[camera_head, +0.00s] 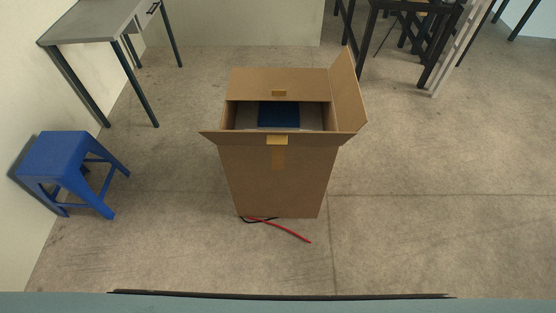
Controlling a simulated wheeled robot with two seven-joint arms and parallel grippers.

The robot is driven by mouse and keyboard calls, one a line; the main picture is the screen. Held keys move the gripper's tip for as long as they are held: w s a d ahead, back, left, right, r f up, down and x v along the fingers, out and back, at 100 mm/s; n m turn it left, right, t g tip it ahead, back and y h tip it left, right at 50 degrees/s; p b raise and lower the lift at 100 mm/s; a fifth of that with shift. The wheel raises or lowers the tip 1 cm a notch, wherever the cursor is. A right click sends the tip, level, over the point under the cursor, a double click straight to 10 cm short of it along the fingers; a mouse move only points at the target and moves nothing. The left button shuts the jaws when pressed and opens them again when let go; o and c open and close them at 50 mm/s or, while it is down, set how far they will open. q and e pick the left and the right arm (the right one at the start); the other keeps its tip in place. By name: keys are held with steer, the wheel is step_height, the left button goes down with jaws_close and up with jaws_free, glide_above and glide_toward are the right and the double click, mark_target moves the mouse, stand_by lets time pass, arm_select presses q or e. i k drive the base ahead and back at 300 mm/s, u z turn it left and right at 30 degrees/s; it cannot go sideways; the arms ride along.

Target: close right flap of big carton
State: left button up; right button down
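The big brown carton (275,185) stands upright on the floor in the middle of the view, with its top open. Its right flap (348,90) sticks up and leans outward to the right. The back flap (250,83) rises at the far edge and carries a small yellow-brown tab. The front flap (220,138) lies out toward me, with a yellow tab (277,140) at its middle. I cannot clearly make out a left flap. Inside the opening are a blue item (279,114) and pale grey surfaces. Neither of my grippers is in view.
A blue stool (55,155) and a grey table (95,22) stand at the left. Dark-framed furniture (395,15) stands at the back right. A red cable (290,232) lies on the floor at the carton's front. The floor beside the carton is clear.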

mark_target(231, 137)
steer(key=k, duration=1.25)
steer(key=z, duration=0.8)
steer(key=i, duration=1.4)
steer(key=u, duration=0.35)
